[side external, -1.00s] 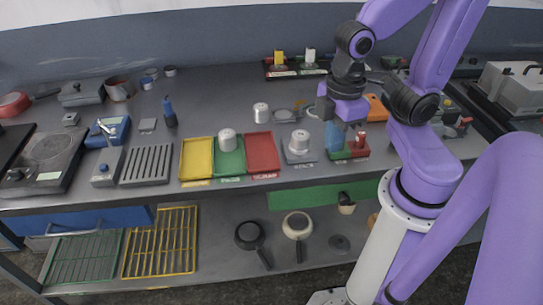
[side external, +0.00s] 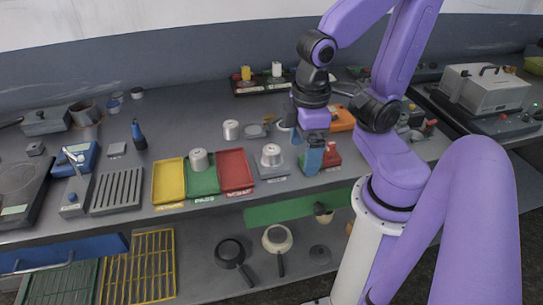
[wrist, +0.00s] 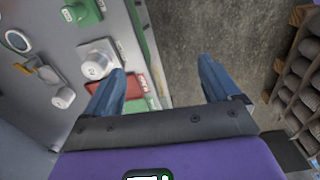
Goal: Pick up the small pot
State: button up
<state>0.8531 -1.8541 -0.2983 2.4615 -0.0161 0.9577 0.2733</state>
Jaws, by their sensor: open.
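My gripper (side external: 306,150) is open and empty, at the front edge of the table beside a red block (side external: 332,155). In the wrist view its two blue fingers (wrist: 160,90) are spread wide with grey floor between them. I cannot tell for sure which vessel is the small pot. A brownish pot (side external: 86,114) stands at the table's back left. A small dark and cream vessel (side external: 323,213) is below the table's front edge, partly hidden. A silver canister (side external: 271,155) stands on a grey plate left of my gripper; it also shows in the wrist view (wrist: 97,65).
Yellow (side external: 168,182), green (side external: 203,184) and red (side external: 235,171) trays lie left of the canister. A dark pan (side external: 229,250) and a cream pan (side external: 278,239) lie on the lower shelf. An orange block (side external: 341,119) is behind my gripper.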

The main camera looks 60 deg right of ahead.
jog(key=w+d+r+m, duration=0.25)
jog(key=w+m, duration=0.35)
jog(key=m, duration=0.5)
jog(key=m+h, duration=0.1)
jog(key=m, duration=1.2)
send_near(272, 149)
notch_tip(272, 149, down, 5)
jog(key=shift+s+f, duration=0.1)
jog(key=shift+f, duration=0.1)
jog(key=shift+d+f, duration=0.25)
jog(key=shift+f, duration=1.05)
jog(key=shift+d+f, duration=0.25)
jog(key=shift+f, duration=1.05)
jog(key=shift+w, duration=0.25)
jog(key=c, duration=1.3)
jog(key=shift+o, duration=0.2)
jog(key=shift+r, duration=0.15)
